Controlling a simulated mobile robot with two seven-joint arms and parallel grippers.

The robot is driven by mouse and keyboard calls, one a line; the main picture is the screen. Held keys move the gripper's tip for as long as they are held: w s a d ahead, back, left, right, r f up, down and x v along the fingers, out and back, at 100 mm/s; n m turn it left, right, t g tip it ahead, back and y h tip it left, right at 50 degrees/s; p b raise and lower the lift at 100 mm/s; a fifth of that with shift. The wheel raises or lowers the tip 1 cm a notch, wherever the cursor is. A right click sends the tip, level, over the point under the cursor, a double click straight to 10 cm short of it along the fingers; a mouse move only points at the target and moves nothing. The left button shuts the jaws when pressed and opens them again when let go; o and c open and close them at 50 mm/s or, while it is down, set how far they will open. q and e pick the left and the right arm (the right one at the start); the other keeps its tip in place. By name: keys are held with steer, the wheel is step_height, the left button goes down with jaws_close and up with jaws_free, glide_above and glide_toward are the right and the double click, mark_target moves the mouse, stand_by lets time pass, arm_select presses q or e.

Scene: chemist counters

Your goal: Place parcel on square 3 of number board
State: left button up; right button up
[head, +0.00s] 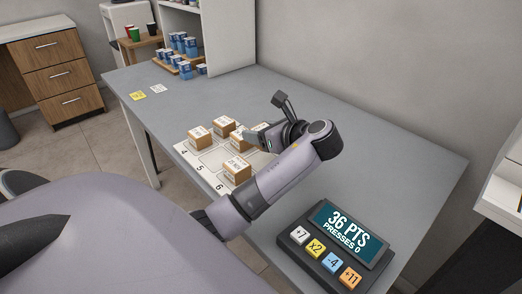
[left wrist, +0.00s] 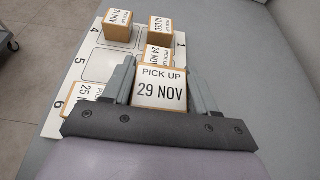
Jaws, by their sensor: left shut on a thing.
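The number board (head: 192,158) is white, with 4, 5 and 6 along its near side in the head view. A 27 NOV parcel (left wrist: 118,26) stands beside the 4, a 10 DEC parcel (left wrist: 162,30) by the 1, a 24 NOV parcel (left wrist: 155,57) in front of that, and a 25 NOV parcel (head: 237,170) beside the 6. The square beside the 5 is bare. My left gripper (head: 258,138) is shut on the 29 NOV parcel (left wrist: 161,88), near the 24 NOV parcel. The 29 NOV parcel hides what lies under it; I cannot tell whether it touches the board. My right gripper is out of view.
A button console (head: 343,232) reading 36 PTS, PRESSES 0 stands at the counter's (head: 388,155) near right. A white shelf unit (head: 228,40) and a tray of blue-labelled cups (head: 180,62) are at the back left.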

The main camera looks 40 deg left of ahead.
arm_select(q)
step_height(320, 180, down, 5)
steer(key=shift+f+b, duration=0.15)
steer(key=shift+b, duration=0.4)
steer(key=shift+f, duration=0.15)
steer(key=o, duration=0.9)
steer(key=shift+f, duration=0.15)
steer(key=shift+o, duration=0.9)
